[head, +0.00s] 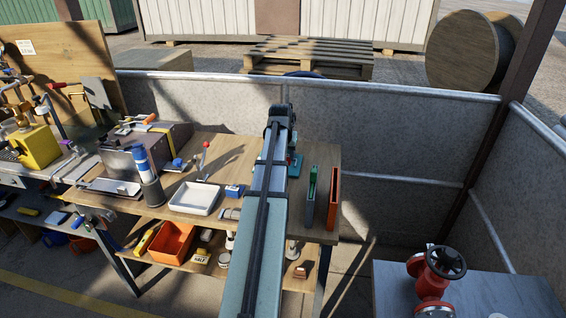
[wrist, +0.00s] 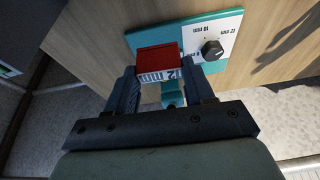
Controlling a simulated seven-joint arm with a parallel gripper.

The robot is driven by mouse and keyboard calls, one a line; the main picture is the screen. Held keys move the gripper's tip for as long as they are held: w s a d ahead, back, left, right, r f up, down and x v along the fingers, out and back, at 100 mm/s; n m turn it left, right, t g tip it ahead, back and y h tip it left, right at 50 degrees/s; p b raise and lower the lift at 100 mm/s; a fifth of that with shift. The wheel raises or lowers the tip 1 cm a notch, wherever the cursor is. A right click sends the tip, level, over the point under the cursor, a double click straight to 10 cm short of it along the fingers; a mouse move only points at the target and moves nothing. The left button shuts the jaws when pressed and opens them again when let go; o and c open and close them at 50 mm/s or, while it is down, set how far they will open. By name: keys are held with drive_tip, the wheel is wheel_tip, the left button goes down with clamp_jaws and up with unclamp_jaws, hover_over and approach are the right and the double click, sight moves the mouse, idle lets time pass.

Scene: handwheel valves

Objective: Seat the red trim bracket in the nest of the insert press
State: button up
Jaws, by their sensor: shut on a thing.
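In the wrist view my gripper (wrist: 160,76) is shut on the red trim bracket (wrist: 158,60), a small red block with a pale marked face toward the camera. The insert press (wrist: 222,28) lies just beyond and below it, with a teal base, a white scale plate and a black knob (wrist: 212,49). The bracket overlaps the teal base in this view; I cannot tell whether it touches it. The nest is not clearly visible. In the head view my arm covers the gripper and bracket, and a teal part of the press (head: 295,165) shows at its right.
A white tray (head: 195,199), a dark cup with a blue-and-white roll (head: 150,190) and a red-knobbed lever (head: 206,146) stand left of my arm. A green-and-grey upright piece (head: 311,198) and an orange one (head: 334,200) stand at the bench's right end.

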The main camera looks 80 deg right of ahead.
drive_tip(key=shift+f, duration=0.1)
idle(0.6)
drive_tip(key=shift+d+x, duration=0.1)
drive_tip(key=shift+x, duration=0.95)
drive_tip(key=shift+d+x, duration=0.15)
drive_tip(key=shift+x, duration=0.9)
drive_tip(key=shift+d+f, duration=0.1)
drive_tip(key=shift+d, duration=0.6)
drive_tip(key=shift+d+f, duration=0.15)
drive_tip(key=shift+d, duration=0.55)
drive_tip(key=shift+f, duration=0.65)
drive_tip(key=o, duration=1)
drive_tip(key=shift+r, duration=0.1)
